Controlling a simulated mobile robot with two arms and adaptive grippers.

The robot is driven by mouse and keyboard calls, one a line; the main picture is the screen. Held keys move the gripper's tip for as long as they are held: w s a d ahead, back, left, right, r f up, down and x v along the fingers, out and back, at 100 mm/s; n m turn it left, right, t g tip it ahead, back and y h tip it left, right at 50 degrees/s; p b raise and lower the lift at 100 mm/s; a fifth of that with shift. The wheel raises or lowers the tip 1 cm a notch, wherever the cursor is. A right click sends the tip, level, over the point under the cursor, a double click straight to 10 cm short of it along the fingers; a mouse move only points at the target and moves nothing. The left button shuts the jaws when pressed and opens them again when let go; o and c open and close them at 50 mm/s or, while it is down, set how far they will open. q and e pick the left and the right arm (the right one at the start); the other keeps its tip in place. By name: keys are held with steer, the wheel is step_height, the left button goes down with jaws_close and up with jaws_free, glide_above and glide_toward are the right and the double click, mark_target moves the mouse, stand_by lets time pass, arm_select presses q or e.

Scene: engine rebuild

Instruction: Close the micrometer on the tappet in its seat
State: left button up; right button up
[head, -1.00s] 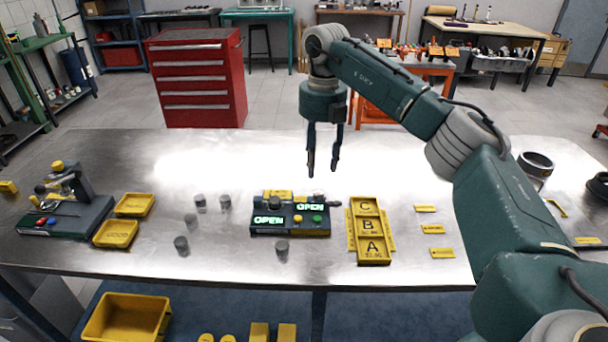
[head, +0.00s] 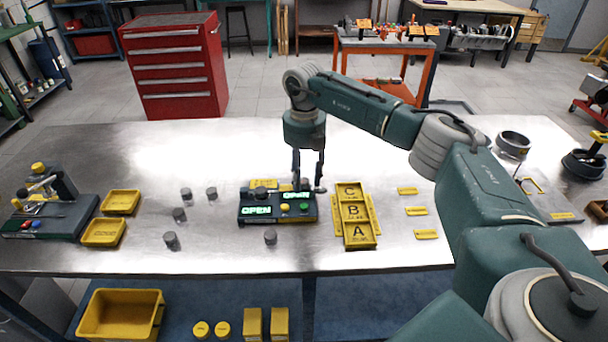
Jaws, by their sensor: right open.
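The micrometer (head: 278,214) is a dark box on the steel table, with two green displays reading OPEN and yellow and green buttons on its front. A dark round tappet (head: 260,192) shows at the top left of the box; I cannot tell how it sits in the seat. My right gripper (head: 308,184) is open and points down at the right part of the micrometer, its fingertips close to the box's top. Whether they touch it is too small to tell. The fingers partly hide the box's back right. My left gripper is out of view.
A yellow A-B-C tray (head: 375,228) lies to the right. Yellow trays (head: 104,232) and a gauge stand (head: 50,215) are at the left.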

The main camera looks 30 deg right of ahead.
steer(key=shift+f, duration=0.1)
steer(key=shift+c, duration=0.7)
jaws_close()
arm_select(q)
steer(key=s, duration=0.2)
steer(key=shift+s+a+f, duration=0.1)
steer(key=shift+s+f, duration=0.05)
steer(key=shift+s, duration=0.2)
